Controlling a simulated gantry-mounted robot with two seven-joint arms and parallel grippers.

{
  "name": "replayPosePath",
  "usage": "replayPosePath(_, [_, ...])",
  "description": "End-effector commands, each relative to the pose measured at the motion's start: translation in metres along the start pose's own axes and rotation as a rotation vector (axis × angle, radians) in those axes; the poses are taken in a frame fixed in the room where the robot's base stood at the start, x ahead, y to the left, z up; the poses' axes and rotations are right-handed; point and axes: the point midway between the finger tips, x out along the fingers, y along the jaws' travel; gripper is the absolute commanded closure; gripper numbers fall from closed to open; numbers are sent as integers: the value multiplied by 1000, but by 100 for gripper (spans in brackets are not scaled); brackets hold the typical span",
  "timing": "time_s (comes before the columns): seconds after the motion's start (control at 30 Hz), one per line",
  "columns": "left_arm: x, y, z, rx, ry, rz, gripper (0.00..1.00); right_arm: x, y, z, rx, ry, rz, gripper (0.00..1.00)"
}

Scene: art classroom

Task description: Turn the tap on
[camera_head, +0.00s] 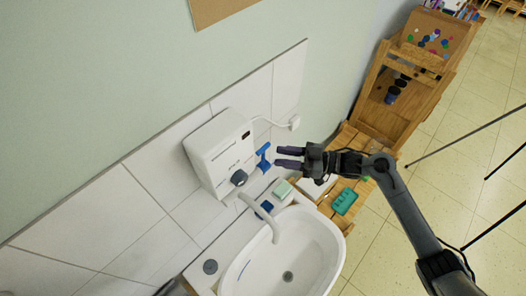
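A white wall-mounted heater box (220,150) has a dark round knob (239,177) at its lower front. A white curved tap spout (262,215) reaches from below it over the white sink basin (325,262). A blue handle-like piece (263,157) sits at the right side of the box; I cannot tell how it is fixed. My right gripper (278,157) comes in from the right, with its two dark fingers apart and nothing visible between them. The fingertips are close to the right of the blue piece. No water shows at the spout. My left gripper is out of view.
A green soap-like block (283,189) and a small blue item (267,206) lie on the sink's back rim. A teal box (344,202) rests on a wooden bench beside the sink. A white cable runs to a wall socket (295,122). A wooden easel (400,90) stands behind.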

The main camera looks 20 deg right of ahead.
Motion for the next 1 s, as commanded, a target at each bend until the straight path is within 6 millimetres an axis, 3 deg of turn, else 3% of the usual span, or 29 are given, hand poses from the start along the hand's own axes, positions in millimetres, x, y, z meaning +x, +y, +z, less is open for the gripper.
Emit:
replayPosePath(0.2, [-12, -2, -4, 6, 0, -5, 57, 36, 0, -3, 1, 1, -1, 64])
replayPosePath(0.4, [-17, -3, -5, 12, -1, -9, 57, 58, 0, -2, 0, 1, 1, 64])
replayPosePath(0.87, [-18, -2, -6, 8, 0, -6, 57, 66, 0, 0, -2, -2, 1, 64])
replayPosePath(1.0, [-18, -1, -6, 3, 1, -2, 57, 66, 0, 0, -2, -2, 1, 86])
